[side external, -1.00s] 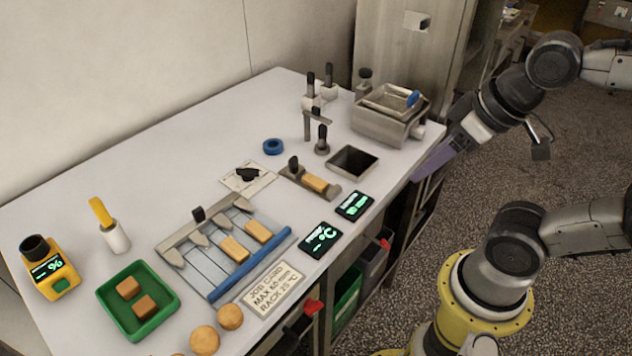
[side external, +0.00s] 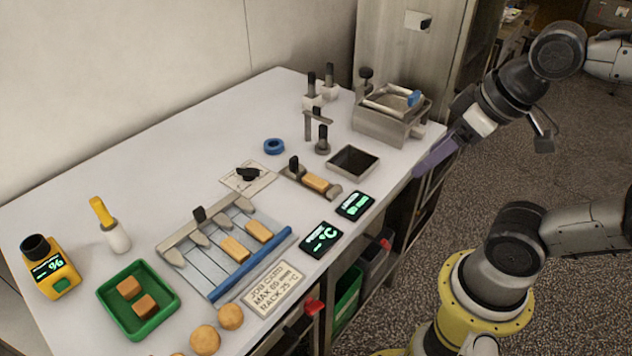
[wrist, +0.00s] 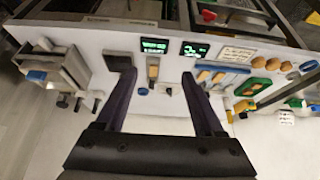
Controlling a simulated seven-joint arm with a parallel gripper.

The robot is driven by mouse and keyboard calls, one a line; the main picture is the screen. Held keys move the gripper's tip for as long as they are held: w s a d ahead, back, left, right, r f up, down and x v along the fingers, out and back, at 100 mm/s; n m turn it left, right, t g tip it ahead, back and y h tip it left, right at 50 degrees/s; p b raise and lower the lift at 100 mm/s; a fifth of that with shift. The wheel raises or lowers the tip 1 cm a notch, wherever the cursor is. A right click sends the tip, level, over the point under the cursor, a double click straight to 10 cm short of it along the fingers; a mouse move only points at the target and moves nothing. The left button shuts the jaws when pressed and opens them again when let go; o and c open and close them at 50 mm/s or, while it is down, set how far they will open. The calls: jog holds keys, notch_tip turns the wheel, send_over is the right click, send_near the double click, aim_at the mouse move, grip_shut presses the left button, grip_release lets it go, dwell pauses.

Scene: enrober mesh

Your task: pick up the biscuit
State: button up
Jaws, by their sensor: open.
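One tan rectangular biscuit (side external: 316,182) lies on a small metal gauge (side external: 291,178) with a black knob, near the table's middle. Two similar biscuits (side external: 235,249) lie on the slatted rack (side external: 192,267) with the blue front bar. My gripper (side external: 420,172) is above the table's right edge, well apart from the biscuits; only one purple finger shows clearly there. In the wrist view my gripper (wrist: 155,70) has its two fingers wide apart with nothing held. The gauge's biscuit (wrist: 153,71) appears between the fingers, farther off. Which biscuit is meant cannot be told.
A green tray (side external: 171,309) holds two brown blocks. Round biscuits (side external: 231,317) lie by the job card (side external: 273,288). A steel enrober box (side external: 380,126), a square metal tray (side external: 354,162), a blue ring (side external: 273,146) and two displays (side external: 321,239) stand around. The back-left table is clear.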

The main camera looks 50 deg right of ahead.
jog(key=w+r, duration=0.4)
jog(key=g, duration=0.5)
send_over(312, 178)
notch_tip(312, 178, down, 7)
jog(key=shift+g, duration=0.3)
jog(key=f, duration=0.9)
jog(key=shift+w+d, duration=0.1)
jog(key=shift+d, duration=0.25)
jog(key=shift+a+f, duration=0.15)
jog(key=shift+f, duration=1.5)
jog(key=shift+a+f, duration=0.1)
jog(key=shift+f, duration=1.55)
jog(key=shift+c, duration=0.3)
jog(key=c, duration=1)
